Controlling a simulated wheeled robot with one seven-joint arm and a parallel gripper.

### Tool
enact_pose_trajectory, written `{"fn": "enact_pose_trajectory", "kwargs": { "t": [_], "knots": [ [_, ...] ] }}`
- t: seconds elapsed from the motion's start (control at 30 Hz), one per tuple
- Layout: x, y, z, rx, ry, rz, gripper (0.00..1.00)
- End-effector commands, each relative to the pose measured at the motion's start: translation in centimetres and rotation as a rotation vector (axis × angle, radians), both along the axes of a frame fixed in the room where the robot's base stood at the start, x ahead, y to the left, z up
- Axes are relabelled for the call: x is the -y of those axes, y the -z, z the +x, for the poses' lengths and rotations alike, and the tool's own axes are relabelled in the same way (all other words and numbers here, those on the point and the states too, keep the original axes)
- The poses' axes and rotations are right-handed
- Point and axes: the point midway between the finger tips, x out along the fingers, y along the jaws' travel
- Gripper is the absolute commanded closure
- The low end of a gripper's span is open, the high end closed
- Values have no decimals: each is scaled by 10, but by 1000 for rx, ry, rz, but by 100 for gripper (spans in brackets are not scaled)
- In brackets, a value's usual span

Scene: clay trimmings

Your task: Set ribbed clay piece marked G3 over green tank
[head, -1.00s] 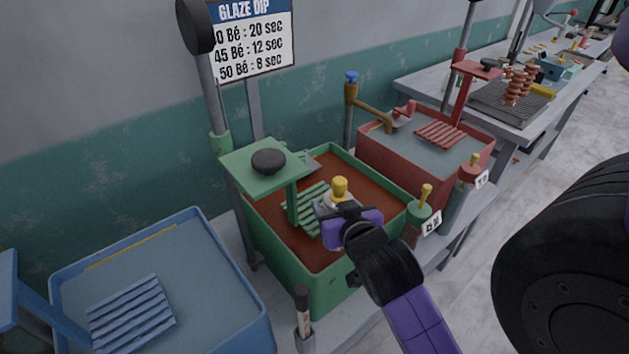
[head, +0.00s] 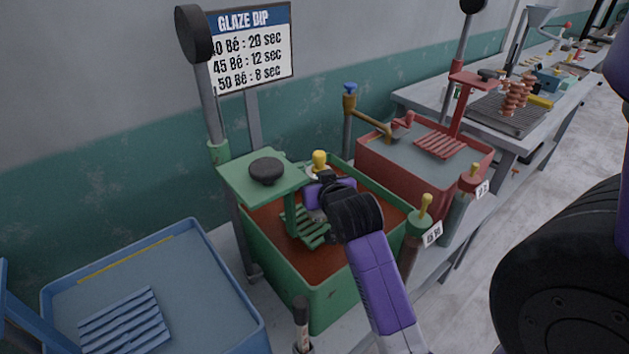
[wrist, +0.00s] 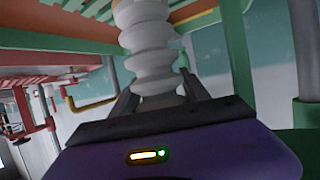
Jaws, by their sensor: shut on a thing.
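The green tank (head: 283,293) stands in the middle of the head view, holding reddish-brown liquid (head: 338,253). My gripper (head: 322,190) is above the tank, toward its back. It is shut on a white ribbed clay piece (wrist: 150,50), which stands upright between the fingers in the wrist view. In the head view my gripper hides most of the piece; a yellow top (head: 319,160) shows above it. No G3 mark can be read. A green slatted rack (head: 305,230) hangs in the tank, below and left of my gripper.
A green plate with a black knob (head: 266,170) stands close left of my gripper on the rack's post. A blue tank (head: 205,310) is at left, a red tank (head: 385,170) at right. A yellow-topped green post (head: 425,207) stands at the green tank's right corner.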

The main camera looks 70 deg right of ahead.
Motion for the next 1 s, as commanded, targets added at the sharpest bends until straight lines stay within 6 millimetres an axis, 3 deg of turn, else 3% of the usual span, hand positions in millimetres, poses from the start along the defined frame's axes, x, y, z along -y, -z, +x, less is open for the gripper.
{"fn": "enact_pose_trajectory", "kwargs": {
  "t": [0.1,0.3,0.77,0.8,0.87,1.0],
  "knots": [
    [10,-3,7,4,-1,-3,100],
    [8,12,6,1,-1,-1,100],
    [8,17,6,3,-1,-2,100],
    [7,18,6,1,-1,1,38],
    [7,18,6,1,-1,1,26],
    [7,18,6,1,-1,1,24]
  ]
}}
